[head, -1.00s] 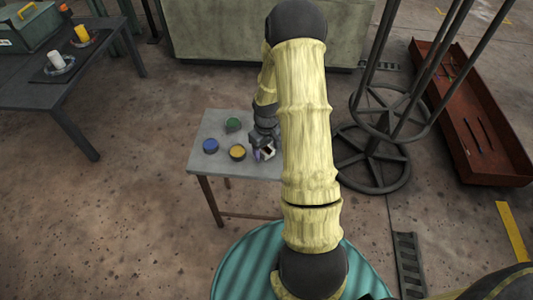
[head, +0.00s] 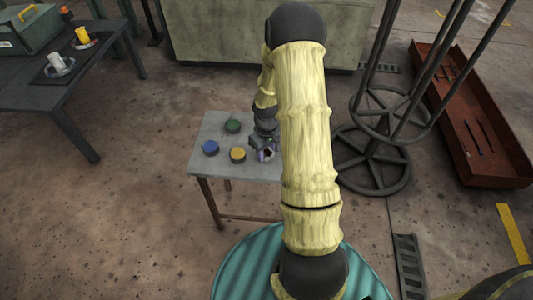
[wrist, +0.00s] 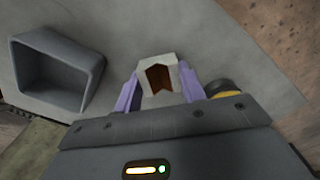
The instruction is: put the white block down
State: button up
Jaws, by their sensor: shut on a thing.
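The white block (wrist: 157,62) sits between the purple fingers of my gripper (wrist: 160,88) in the wrist view, with a brown notched recess on its face. My gripper is shut on it. In the head view my gripper (head: 262,154) is over the right part of a small grey table (head: 212,167), partly hidden by my arm. The block is hardly visible there. I cannot tell whether its underside touches the tabletop.
Blue (head: 210,147), green (head: 233,126) and yellow (head: 238,154) round pieces stand on the table left of my gripper. In the wrist view a grey open-topped box (wrist: 88,75) is to the left. A dark wheeled-looking frame (head: 372,158) stands right of my arm.

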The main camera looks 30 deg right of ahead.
notch_tip(320, 180, up, 10)
jog(key=p, duration=0.2)
dwell(0.3)
dwell(0.4)
notch_tip(320, 180, up, 23)
jog(key=m+p, duration=0.2)
jog(key=p, duration=3.4)
send_over(266, 153)
jog(key=w+a, duration=0.2)
jog(key=a, duration=1.1)
jog(key=shift+s+a+r+p, duration=0.25)
jog(key=shift+a+r+p, duration=0.05)
jog(key=shift+p, duration=0.6)
jog(key=shift+d, duration=0.1)
